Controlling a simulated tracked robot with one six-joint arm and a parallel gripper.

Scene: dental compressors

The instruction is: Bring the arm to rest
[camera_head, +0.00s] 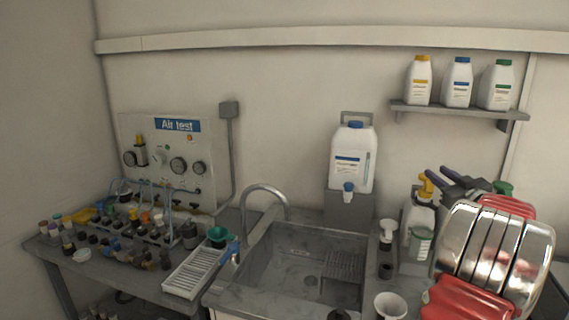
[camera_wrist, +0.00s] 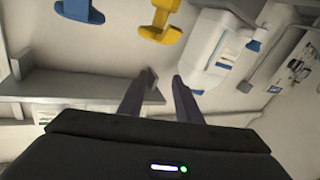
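My arm, red and chrome, fills the lower right of the head view. My gripper (camera_head: 436,172) is at its upper left end, raised beside the pump bottles and below the wall shelf. In the wrist view my gripper's two dark fingers (camera_wrist: 164,76) stand apart with a visible gap and nothing between them. My gripper is open and empty. Part of the area behind my arm is hidden.
A white pump bottle (camera_head: 417,222) with a yellow top stands close to my gripper. The wall shelf (camera_head: 455,109) carries three bottles. The sink (camera_head: 270,276) is lower left, and the air test panel (camera_head: 135,182) is farther left.

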